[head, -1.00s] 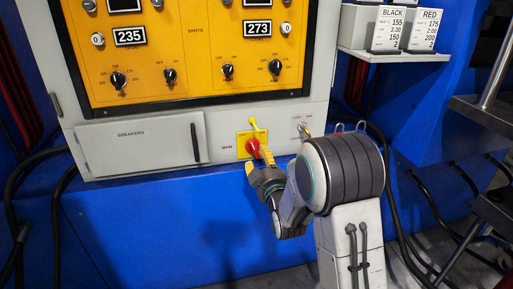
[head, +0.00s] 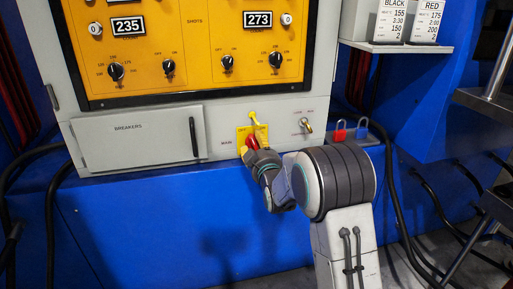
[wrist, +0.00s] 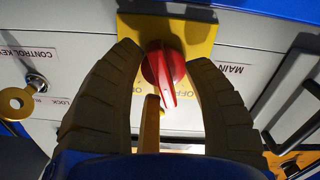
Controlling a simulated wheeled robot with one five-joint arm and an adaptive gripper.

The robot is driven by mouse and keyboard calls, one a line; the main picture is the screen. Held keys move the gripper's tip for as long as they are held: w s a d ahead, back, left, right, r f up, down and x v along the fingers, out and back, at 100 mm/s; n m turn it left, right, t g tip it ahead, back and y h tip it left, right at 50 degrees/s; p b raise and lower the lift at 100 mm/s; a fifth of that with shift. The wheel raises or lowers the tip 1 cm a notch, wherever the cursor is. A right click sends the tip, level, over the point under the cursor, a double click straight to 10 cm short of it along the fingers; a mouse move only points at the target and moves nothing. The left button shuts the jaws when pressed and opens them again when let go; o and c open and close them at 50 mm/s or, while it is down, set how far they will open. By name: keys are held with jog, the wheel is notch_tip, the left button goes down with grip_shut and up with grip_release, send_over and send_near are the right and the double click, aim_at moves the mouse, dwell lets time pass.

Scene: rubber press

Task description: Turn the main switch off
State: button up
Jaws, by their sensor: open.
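The main switch is a red rotary knob (head: 251,140) on a yellow plate (head: 262,130) low on the grey cabinet, right of the word MAIN. In the wrist view, which is upside down, the red knob (wrist: 163,72) sits between my two fingers, its grip pointing nearly along them with a slight tilt. My gripper (wrist: 160,58) is open around the knob, one finger on each side, with gaps visible. In the head view my gripper (head: 250,151) covers the knob's lower part. The OFF lettering is partly hidden by the knob and fingers.
A yellow hasp (head: 254,118) sticks up from the plate. A control key (head: 307,125) is right of the switch. A red padlock (head: 340,132) and a blue padlock (head: 362,129) stand further right. The breakers door (head: 140,142) is left, with a dark handle.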

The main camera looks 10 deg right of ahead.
jog(key=shift+o, duration=0.3)
jog(key=shift+w, duration=0.2)
grip_shut()
